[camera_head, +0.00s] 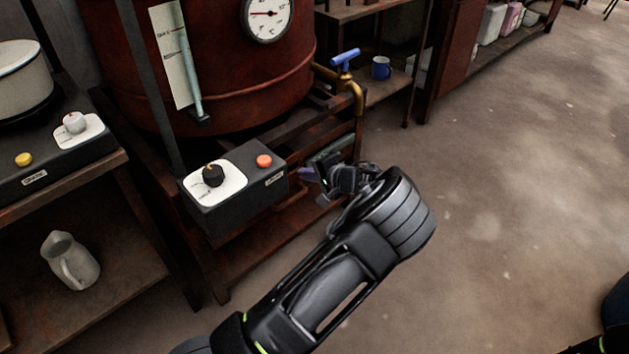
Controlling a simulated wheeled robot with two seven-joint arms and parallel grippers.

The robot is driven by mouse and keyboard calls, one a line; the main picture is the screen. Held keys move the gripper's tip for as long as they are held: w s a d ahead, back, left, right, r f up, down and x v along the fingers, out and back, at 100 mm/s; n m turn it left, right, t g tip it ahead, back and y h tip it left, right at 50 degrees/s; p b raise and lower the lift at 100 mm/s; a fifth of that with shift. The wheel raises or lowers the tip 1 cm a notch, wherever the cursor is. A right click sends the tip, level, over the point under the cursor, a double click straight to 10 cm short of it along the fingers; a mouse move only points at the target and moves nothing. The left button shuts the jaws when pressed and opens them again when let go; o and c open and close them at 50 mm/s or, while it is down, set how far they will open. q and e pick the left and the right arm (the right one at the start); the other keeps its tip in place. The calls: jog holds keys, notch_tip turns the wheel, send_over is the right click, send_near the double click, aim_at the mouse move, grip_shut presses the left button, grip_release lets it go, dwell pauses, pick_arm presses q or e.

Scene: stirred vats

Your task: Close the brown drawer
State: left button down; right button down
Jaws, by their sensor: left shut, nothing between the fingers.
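I cannot make out a brown drawer clearly in the head view. The rusty brown frame (222,284) under the vat has dark parts behind my left gripper, and I cannot tell whether a drawer is among them. My left gripper (318,180) is shut and empty. It appears just right of the black control box (235,213), in front of the frame's right side. My left wrist and forearm cover part of the view below and right of it. My right gripper is not in view.
A red-brown vat (215,75) with a gauge (267,15) stands on the frame. A brass tap (347,80) with a blue handle juts out at its right. A pitcher (70,260) sits on the left lower shelf. A blue mug (381,68) stands behind.

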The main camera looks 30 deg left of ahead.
pick_arm(q)
jog(key=shift+a, duration=0.1)
jog(key=shift+w+a+b, duration=0.15)
jog(key=shift+w+a, duration=0.05)
jog(key=shift+a, duration=0.4)
jog(key=shift+w+a+b, duration=0.15)
jog(key=shift+w+a, duration=0.05)
jog(key=shift+a, duration=0.4)
jog(key=shift+r, duration=0.15)
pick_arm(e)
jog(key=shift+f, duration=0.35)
